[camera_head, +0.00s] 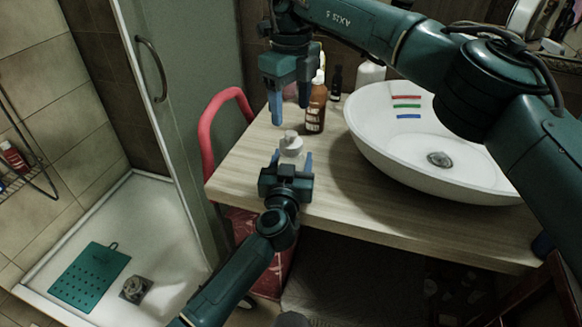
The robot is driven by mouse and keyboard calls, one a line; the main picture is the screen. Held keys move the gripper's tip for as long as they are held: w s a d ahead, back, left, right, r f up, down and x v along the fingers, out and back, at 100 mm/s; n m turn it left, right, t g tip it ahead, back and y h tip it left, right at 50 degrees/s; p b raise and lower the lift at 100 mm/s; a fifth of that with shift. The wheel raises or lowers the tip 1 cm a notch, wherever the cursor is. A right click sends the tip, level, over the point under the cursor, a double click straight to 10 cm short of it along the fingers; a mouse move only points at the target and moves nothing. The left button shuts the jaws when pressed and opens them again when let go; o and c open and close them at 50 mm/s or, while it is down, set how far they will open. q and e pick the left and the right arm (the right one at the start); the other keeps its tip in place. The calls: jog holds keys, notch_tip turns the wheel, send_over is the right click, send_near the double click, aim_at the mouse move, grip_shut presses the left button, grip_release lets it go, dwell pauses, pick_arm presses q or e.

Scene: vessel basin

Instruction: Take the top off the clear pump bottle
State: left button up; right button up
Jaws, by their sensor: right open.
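The clear pump bottle (291,155) stands near the left end of the wooden counter, with a whitish top (291,140). My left gripper (291,160) reaches in from the front with one finger on each side of the bottle, apparently closed on its body. The gripper hides the lower part of the bottle. My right gripper (291,108) points down above and slightly behind the top. Its fingers are apart with nothing held between them, and it looks clear of the top.
A brown bottle (316,108) stands just right of my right gripper, with a small dark bottle (336,82) and a white container (370,74) behind. A white basin (440,184) with coloured strips fills the counter's right. A red rail (206,130) curves at the counter's left end.

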aim_at(291, 133)
pick_arm(q)
grip_shut()
pick_arm(e)
jog(key=m, duration=1.3)
jog(key=shift+m, duration=0.3)
jog(key=m, duration=0.8)
jog(key=shift+m, duration=0.4)
jog(key=m, duration=0.8)
jog(key=shift+m, duration=0.4)
jog(key=shift+f, duration=4)
